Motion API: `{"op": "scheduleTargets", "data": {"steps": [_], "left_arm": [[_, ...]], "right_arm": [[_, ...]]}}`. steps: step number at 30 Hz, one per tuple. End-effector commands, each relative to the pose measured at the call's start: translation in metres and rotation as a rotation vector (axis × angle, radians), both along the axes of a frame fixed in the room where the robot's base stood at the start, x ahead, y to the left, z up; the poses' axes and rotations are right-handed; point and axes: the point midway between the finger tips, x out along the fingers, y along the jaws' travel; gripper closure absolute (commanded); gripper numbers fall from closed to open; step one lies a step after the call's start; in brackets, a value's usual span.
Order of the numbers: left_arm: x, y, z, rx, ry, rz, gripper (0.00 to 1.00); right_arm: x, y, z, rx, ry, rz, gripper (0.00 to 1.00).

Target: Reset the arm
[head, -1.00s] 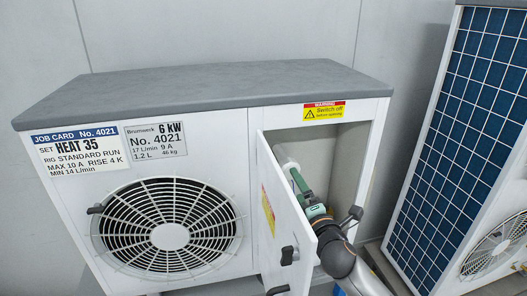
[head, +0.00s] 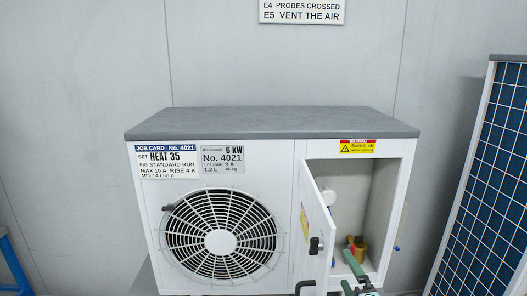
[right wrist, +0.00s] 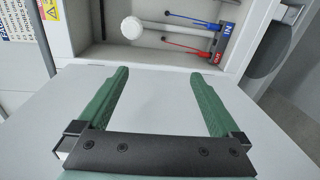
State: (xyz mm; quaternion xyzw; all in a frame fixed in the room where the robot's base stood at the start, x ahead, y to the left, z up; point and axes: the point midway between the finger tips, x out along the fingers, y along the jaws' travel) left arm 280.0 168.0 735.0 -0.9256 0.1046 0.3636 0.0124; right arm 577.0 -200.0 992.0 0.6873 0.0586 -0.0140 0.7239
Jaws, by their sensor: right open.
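My right gripper (head: 352,270) shows at the bottom of the head view, in front of the open compartment of the white heat pump unit (head: 290,165). In the right wrist view its green fingers (right wrist: 158,76) are spread apart with nothing between them. The fingertips point toward the compartment, which holds a white round cap (right wrist: 131,27), a blue IN fitting (right wrist: 227,38) and a red OUT fitting (right wrist: 217,57). Most of my right arm is below the head view. My left gripper is not in view.
The unit's door (head: 312,235) stands open, with a dark handle (head: 316,245). A brass-coloured part (head: 358,246) sits low in the compartment. A blue-panelled unit (head: 490,190) stands at the right. A blue frame (head: 14,265) shows at the left edge.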

Motion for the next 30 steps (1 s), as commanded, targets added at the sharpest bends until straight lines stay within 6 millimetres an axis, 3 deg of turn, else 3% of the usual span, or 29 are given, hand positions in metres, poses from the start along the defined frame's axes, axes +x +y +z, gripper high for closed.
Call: {"op": "scheduleTargets", "data": {"steps": [1,5,8,12,15,18,22,30], "left_arm": [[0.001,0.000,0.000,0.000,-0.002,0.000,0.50],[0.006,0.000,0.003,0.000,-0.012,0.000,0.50],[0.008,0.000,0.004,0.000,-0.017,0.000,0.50],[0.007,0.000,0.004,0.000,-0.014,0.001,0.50],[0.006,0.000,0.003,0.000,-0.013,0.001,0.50],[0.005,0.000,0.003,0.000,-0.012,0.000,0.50],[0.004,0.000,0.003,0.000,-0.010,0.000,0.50],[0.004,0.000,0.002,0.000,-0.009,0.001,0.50]], "right_arm": [[-0.013,0.003,-0.022,0.082,0.049,-0.001,0.00],[-0.050,0.011,-0.077,0.323,0.183,-0.023,0.00],[-0.090,0.017,-0.124,0.542,0.305,-0.071,0.00],[-0.161,0.025,-0.185,0.888,0.481,-0.196,0.00],[-0.210,0.029,-0.216,1.110,0.579,-0.310,0.00],[-0.251,0.030,-0.237,1.280,0.646,-0.419,0.00],[-0.282,0.031,-0.250,1.413,0.687,-0.516,0.00],[-0.293,0.031,-0.254,1.461,0.700,-0.552,0.00]]}}
